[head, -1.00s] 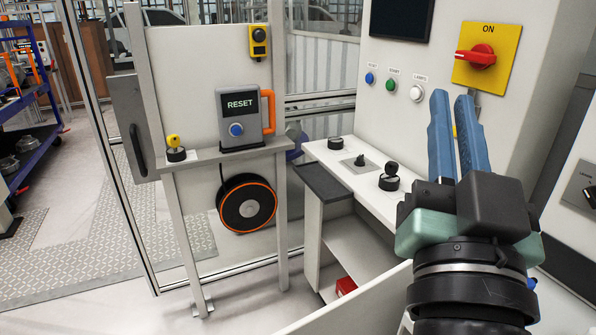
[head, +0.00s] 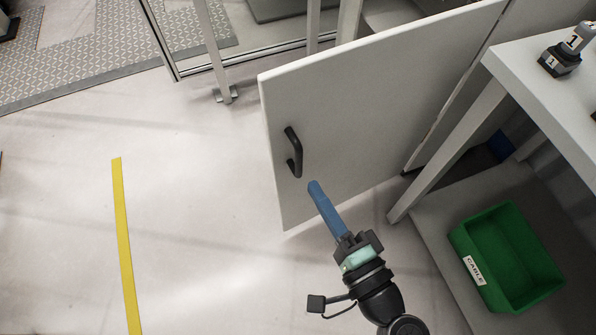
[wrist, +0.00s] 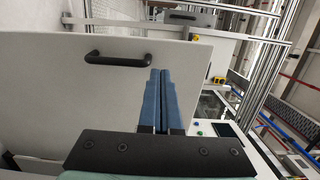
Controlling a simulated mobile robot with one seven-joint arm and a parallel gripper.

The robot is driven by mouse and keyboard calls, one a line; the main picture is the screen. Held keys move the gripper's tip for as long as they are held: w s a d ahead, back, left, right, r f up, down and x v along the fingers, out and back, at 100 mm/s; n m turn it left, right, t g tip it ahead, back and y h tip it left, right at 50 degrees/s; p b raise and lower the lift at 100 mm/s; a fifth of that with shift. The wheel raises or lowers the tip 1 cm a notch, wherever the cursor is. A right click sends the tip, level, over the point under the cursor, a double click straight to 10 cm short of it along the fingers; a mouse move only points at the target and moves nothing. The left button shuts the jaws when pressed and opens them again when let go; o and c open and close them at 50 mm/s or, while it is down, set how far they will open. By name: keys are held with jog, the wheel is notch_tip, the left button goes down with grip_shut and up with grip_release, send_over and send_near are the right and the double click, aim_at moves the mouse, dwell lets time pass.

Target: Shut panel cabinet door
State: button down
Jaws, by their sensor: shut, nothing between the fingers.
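The white panel cabinet door (head: 370,110) stands swung open in the head view, with its hinge side toward the upper right. Its black bar handle (head: 293,152) is near the free edge at the left. The door (wrist: 50,80) and the handle (wrist: 117,60) also show in the wrist view. My gripper (head: 314,186) has blue fingers, shut and empty. In the head view it appears just below and right of the handle, in front of the door face. In the wrist view the fingertips (wrist: 161,72) appear right of the handle. I cannot tell whether they touch the door.
The floor left of the door is clear, with a yellow stripe (head: 123,240).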

aim_at(277, 126)
jog(key=x, duration=1.2)
jog(key=shift+w+a, duration=0.15)
jog(key=shift+w, duration=0.2)
